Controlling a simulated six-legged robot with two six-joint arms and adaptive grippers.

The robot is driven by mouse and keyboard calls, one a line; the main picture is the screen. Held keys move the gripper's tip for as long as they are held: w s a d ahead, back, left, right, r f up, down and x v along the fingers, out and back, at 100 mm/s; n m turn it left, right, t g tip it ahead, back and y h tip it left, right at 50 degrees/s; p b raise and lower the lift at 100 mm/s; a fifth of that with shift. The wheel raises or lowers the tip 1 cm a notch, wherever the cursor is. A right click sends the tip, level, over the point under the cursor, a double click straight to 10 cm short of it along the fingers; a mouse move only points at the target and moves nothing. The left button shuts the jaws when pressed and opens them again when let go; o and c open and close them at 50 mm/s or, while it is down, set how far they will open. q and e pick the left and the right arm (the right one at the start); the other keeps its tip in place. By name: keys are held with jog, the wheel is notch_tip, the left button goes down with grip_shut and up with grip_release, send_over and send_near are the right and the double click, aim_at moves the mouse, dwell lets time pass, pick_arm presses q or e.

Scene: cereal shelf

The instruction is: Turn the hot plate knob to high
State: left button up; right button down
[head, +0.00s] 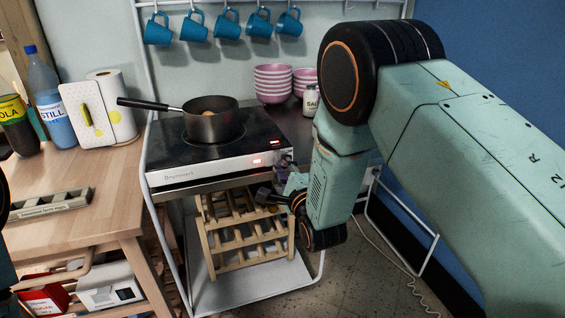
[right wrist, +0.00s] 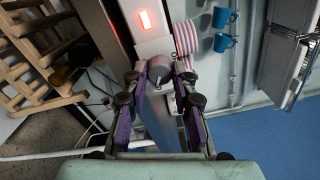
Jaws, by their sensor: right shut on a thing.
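The hot plate (head: 215,167) is a black-topped silver unit on a metal cart, with a small red display (head: 257,161) lit on its front. A dark pot (head: 212,128) with a long handle stands on it. My right gripper (head: 287,174) is at the right end of its front face. In the right wrist view, my right gripper (right wrist: 160,79) has its purple-padded fingers on either side of the round grey knob (right wrist: 160,66) and is shut on it. The knob is hidden in the head view, and its setting cannot be read. My left gripper is not in view.
A wooden rack (head: 246,237) stands under the hot plate. Blue mugs (head: 195,26) hang above. Pink bowls (head: 272,83) and a salt shaker (head: 310,100) stand behind. A wooden table (head: 95,190) with bottles is at left.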

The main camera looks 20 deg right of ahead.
jog(key=m+p, duration=0.3)
jog(key=m, duration=0.8)
jog(key=shift+f+m+p, duration=0.1)
jog(key=shift+m+p, duration=0.2)
dwell(0.4)
jog(key=c, duration=1.1)
grip_release()
jog(key=shift+s, duration=0.1)
jog(key=s, duration=1.2)
jog(key=shift+d, duration=0.2)
